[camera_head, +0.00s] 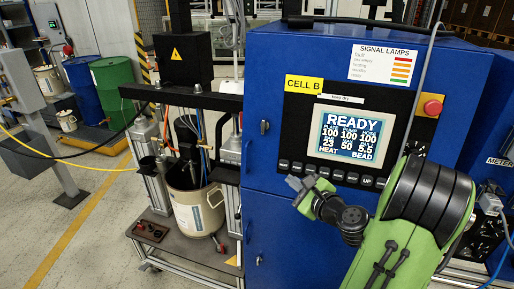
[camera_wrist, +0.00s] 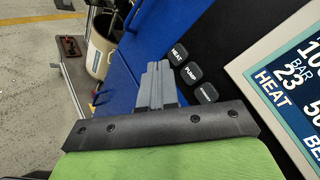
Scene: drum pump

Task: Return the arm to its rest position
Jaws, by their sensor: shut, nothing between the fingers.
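My green and black arm reaches in from the lower right in the head view. My gripper (camera_head: 294,183) is in front of the blue cabinet (camera_head: 262,215), just below the left end of the button row. In the wrist view my gripper (camera_wrist: 157,66) shows its grey fingers together, with nothing between them. Black buttons (camera_wrist: 192,72) marked HEAT and PUMP lie just right of the fingertips there. I cannot tell whether the fingers touch the panel. The screen (camera_head: 352,138) reads READY.
A red emergency button (camera_head: 432,107) sits right of the screen. A drum pump with a beige drum (camera_head: 196,208) stands on a wheeled cart (camera_head: 190,248) to the left. Blue and green barrels (camera_head: 114,90) are farther back. The floor at the left front is mostly clear.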

